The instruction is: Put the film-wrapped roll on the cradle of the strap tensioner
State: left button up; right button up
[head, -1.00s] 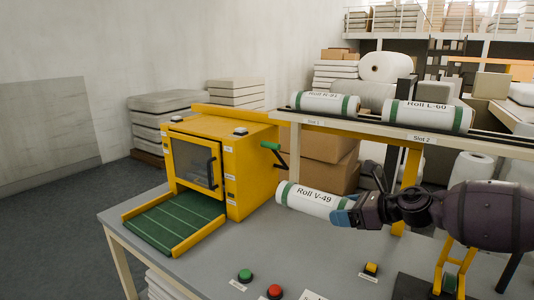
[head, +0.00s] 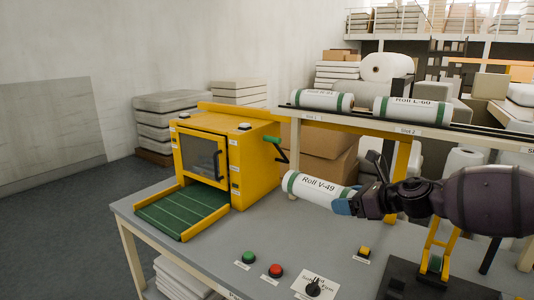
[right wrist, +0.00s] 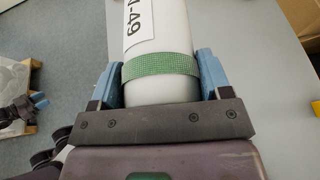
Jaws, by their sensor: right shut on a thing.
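The roll labelled V-49 (head: 314,187) is white with green end bands. My right gripper (head: 346,203) is shut on its near end, and the roll points left, above the grey table. In the right wrist view, the blue fingers flank the roll (right wrist: 160,42) by its green band. A yellow and black stand (head: 437,262) at the lower right may be the strap tensioner; my arm hides its upper part, so its cradle is not clear. Part of my left gripper (right wrist: 38,102) appears at the left of the right wrist view; its opening is unclear.
A yellow machine (head: 255,165) with a green belt (head: 182,212) stands on the table's left. A raised rack holds roll L-60 (head: 412,109) and another roll (head: 322,100). Green (head: 249,257) and red (head: 275,270) buttons and a black knob (head: 313,288) line the front.

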aim_at(334, 187)
jog(key=shift+m+t+h, duration=0.3)
jog(key=shift+m+t, duration=0.1)
jog(key=r, duration=0.1)
jog(key=a+r, duration=0.1)
jog(key=r, duration=0.1)
jog(key=shift+w+a+r, duration=0.1)
jog(key=shift+a+r, duration=0.2)
jog(key=shift+r, duration=0.05)
jog(key=shift+s+a+r+m+t, duration=0.3)
jog(key=shift+a+r, duration=0.25)
jog(key=shift+r, duration=0.2)
jog(key=shift+s+a+r+m+h, duration=0.25)
jog(key=shift+a+m+h, duration=0.1)
jog(key=shift+h, duration=0.15)
jog(key=s+d+f+m+t+h, duration=0.1)
jog(key=s+f+m+h, duration=0.3)
jog(key=s+f, duration=0.4)
jog(key=s+d+f+m+t+h, duration=0.2)
jog(key=s+f, duration=0.7)
jog(key=s, duration=0.5)
jog(key=d+m+h, duration=0.1)
jog(key=h, duration=0.1)
jog(key=shift+s+d+f+m+h, duration=0.15)
jog(key=shift+s+f+m+h, duration=0.1)
jog(key=shift+m+h, duration=0.1)
